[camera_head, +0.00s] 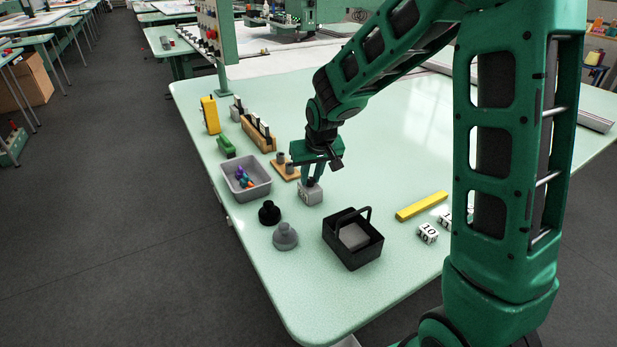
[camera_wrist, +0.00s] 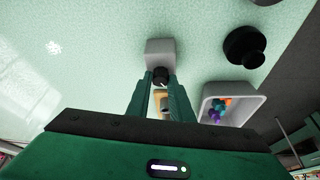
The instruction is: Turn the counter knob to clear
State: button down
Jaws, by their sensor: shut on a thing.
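The counter is a small light grey box (camera_head: 310,195) on the pale green table, between the grey bin and the black basket. It also shows in the wrist view (camera_wrist: 158,47). Its black knob (camera_wrist: 161,75) faces my gripper. My gripper (camera_wrist: 161,84) has its two green fingers closed on the knob, one on each side. In the head view my gripper (camera_head: 312,182) points down at the counter. The knob's marking is too small to read.
A grey bin (camera_head: 232,192) with coloured pieces stands left of the counter. A black knobbed weight (camera_head: 269,213), a grey one (camera_head: 286,237) and a black basket (camera_head: 345,250) stand in front. A wooden holder (camera_head: 280,170) is just behind. A yellow bar (camera_head: 421,206) lies right.

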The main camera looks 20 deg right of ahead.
jog(key=m, duration=0.2)
jog(key=m+h, duration=0.1)
jog(key=m, duration=0.1)
jog(key=m+g+h, duration=0.1)
jog(key=m, duration=0.1)
jog(key=shift+a, duration=0.25)
jog(key=m+h, duration=0.1)
jog(key=m, duration=0.2)
jog(key=m+g, duration=0.1)
jog(key=m, duration=0.2)
jog(key=shift+w+a+g+h, duration=0.2)
jog(key=shift+g+h, duration=0.1)
jog(key=shift+h, duration=0.1)
jog(key=c, duration=1.6)
grip_release()
jog(key=shift+d, duration=0.1)
jog(key=shift+m, duration=0.3)
jog(key=v, duration=1)
jog(key=shift+r, duration=0.35)
